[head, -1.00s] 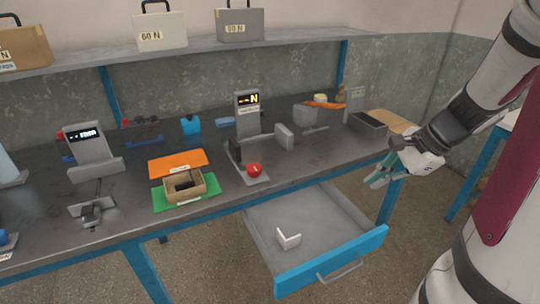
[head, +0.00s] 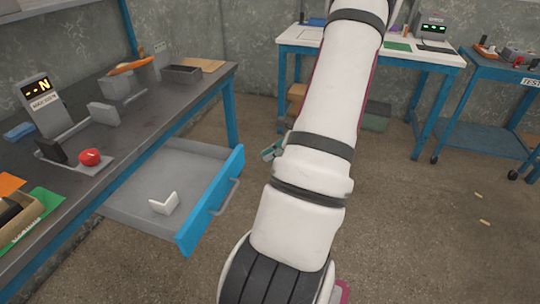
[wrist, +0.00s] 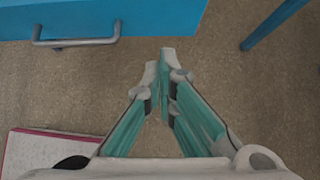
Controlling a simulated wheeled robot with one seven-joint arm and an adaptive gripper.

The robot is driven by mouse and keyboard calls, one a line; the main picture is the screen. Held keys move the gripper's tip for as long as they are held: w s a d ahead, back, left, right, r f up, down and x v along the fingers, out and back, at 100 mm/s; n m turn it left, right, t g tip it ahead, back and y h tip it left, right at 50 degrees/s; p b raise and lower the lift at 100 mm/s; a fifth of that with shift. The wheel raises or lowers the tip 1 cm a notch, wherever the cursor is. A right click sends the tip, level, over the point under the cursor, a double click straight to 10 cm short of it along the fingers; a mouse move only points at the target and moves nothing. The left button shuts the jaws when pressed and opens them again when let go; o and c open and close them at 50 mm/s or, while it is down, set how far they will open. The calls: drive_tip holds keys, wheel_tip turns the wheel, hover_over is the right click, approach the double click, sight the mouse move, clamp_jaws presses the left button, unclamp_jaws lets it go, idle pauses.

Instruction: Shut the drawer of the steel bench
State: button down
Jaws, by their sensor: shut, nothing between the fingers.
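The drawer (head: 140,195) of the steel bench is pulled out, with a grey tray and a blue front (head: 212,200) bearing a grey bar handle (head: 226,197). A white angled piece (head: 164,203) lies inside it. The steel bench (head: 150,100) has a dark grey top and blue legs. My gripper (wrist: 162,60) is shut and empty in the wrist view, over bare floor. The drawer front (wrist: 180,15) and its handle (wrist: 75,40) are at the top left there, apart from my fingertips. In the head view my arm hides most of the gripper; only a teal bit (head: 272,150) shows.
A second table (head: 350,45) and a blue cart (head: 485,130) stand behind. Floor right of my arm is mostly clear.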

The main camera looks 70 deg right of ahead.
sight(237, 165)
drive_tip(key=shift+w+a+f+b, duration=0.1)
drive_tip(key=shift+w+f+b, duration=0.15)
drive_tip(key=shift+w+f, duration=0.8)
drive_tip(key=shift+w+a+f+b, duration=0.1)
drive_tip(key=shift+w+f+b, duration=0.25)
drive_tip(key=shift+w, duration=1.4)
drive_tip(key=shift+w+a+f+b, duration=0.15)
drive_tip(key=shift+w+f, duration=0.6)
drive_tip(key=shift+w, duration=0.65)
drive_tip(key=w, duration=0.9)
drive_tip(key=w+a+b, duration=0.1)
drive_tip(key=w, duration=0.8)
drive_tip(key=w+a, duration=0.1)
drive_tip(key=w, duration=0.8)
drive_tip(key=shift+b, duration=0.35)
drive_tip(key=shift+w+a, duration=0.1)
drive_tip(key=shift+w, duration=0.05)
drive_tip(key=shift+w+r, duration=0.1)
drive_tip(key=shift+r, duration=0.05)
